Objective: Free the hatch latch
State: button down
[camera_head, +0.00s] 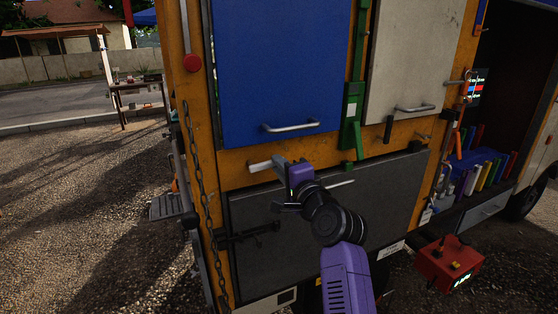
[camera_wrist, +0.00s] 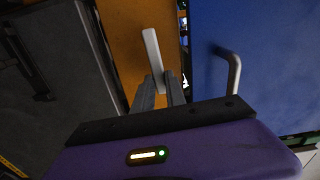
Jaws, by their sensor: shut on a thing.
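The latch is a pale bar (camera_head: 258,166) on the orange strip between the blue hatch (camera_head: 280,80) and the dark grey panel (camera_head: 370,195). In the wrist view the bar (camera_wrist: 151,46) stands slightly tilted, its lower end between my fingers. My gripper (camera_head: 277,162) is shut on the bar, with its purple body to the right. My fingers (camera_wrist: 160,88) also show in the wrist view, one on each side of the bar, and hide part of it. The blue hatch has a metal handle (camera_head: 291,126), which also shows in the wrist view (camera_wrist: 235,72), apart from my fingers.
A chain (camera_head: 200,190) hangs at the truck's left edge. A green fitting (camera_head: 352,115) and a pale hatch (camera_head: 415,60) are on the right. A red box (camera_head: 448,263) stands at the lower right. Gravel ground lies open at the left.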

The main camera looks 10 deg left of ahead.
jog(key=shift+f+m, duration=0.25)
jog(key=shift+m, duration=0.15)
dwell(0.3)
jog(key=c, duration=1.4)
grip_release()
jog(key=shift+o, duration=0.2)
jog(key=b+v, duration=0.1)
jog(key=v, duration=0.6)
jog(key=shift+s+d, duration=0.25)
jog(key=shift+s, duration=0.05)
